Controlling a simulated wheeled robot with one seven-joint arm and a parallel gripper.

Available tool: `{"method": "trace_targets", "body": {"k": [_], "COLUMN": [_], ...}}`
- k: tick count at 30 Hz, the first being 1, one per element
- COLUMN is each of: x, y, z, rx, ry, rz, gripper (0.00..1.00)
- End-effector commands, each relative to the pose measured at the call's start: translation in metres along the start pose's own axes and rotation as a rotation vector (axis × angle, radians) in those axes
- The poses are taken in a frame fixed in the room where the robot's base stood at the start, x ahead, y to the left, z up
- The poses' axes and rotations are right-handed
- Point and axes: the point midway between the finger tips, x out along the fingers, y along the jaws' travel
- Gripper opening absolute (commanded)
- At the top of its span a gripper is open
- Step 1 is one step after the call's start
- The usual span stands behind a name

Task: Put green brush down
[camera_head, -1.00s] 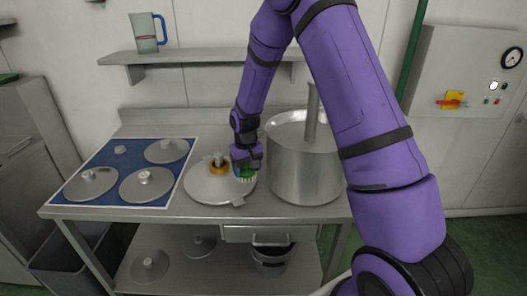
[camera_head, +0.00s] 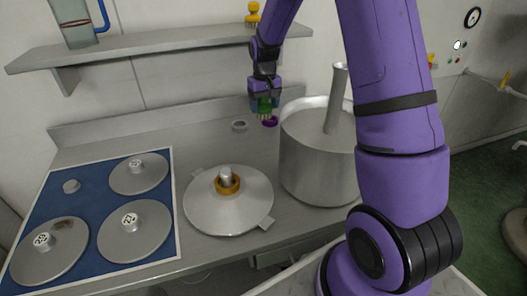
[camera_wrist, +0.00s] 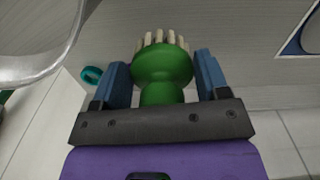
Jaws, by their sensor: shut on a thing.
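The green brush (camera_head: 264,106) is in my gripper (camera_head: 265,98), in front of the back wall and over the rear of the metal worktop. In the wrist view the green brush (camera_wrist: 163,75) has a rounded green knob and pale bristles, which point away from my wrist. The blue fingers of my gripper (camera_wrist: 165,82) stand on both sides of the brush. I cannot tell from the head view whether the bristles touch the worktop.
A large steel pot (camera_head: 313,165) stands right of my gripper. A lid with a yellow ring (camera_head: 228,203) lies in front. A purple ring (camera_head: 270,121) and a small grey ring (camera_head: 239,126) are nearby. The shelf (camera_head: 150,50) holds a yellow brush (camera_head: 253,14). Lids lie on the blue mat (camera_head: 90,205).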

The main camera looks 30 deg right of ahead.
Motion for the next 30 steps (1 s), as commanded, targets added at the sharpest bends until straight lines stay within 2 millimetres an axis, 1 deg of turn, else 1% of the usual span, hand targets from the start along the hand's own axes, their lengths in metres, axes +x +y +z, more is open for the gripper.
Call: {"method": "trace_targets", "body": {"k": [9, 12, 15, 18, 26, 30], "x": [0.072, 0.095, 0.113, 0.125, 0.141, 0.161], "y": [0.000, 0.000, 0.000, 0.000, 0.000, 0.000], "z": [0.001, 0.001, 0.001, 0.001, 0.001, 0.001], "rx": [0.000, 0.000, -0.001, -0.001, -0.001, -0.001], "ry": [-0.006, -0.006, -0.005, -0.003, -0.003, -0.005], "rz": [0.000, 0.000, 0.000, 0.000, 0.000, 0.000], "gripper": [0.49, 0.49, 0.49, 0.49, 0.49, 0.49]}}
